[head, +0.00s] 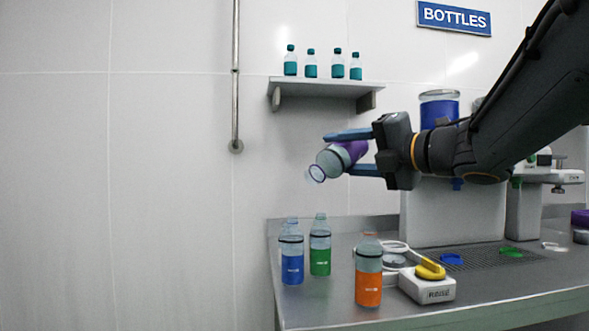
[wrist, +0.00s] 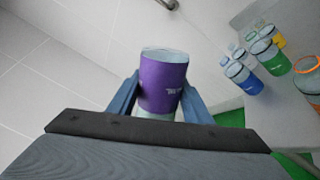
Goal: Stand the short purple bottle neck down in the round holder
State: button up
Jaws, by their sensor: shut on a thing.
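My gripper (head: 350,152) is shut on the short purple bottle (head: 346,153) and holds it in the air above the counter. In the head view the bottle is tilted, with its clear neck pointing down and to the left. In the wrist view the purple bottle (wrist: 163,85) sits between the two blue fingers of my gripper (wrist: 160,95). On the counter, a white device (head: 428,287) with a yellow curved part and a pale ring stands below the gripper. I cannot tell for sure which part is the round holder.
Blue (head: 292,265), green (head: 320,255) and orange (head: 368,282) bottles stand at the counter's left part, below the held bottle. A wall shelf (head: 325,88) with several small teal bottles is behind. A dispenser (head: 440,200) with a blue tank stands to the right.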

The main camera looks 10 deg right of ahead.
jog(key=shift+n, duration=0.4)
jog(key=n, duration=0.6)
jog(key=n, duration=0.6)
dwell(0.3)
dwell(0.4)
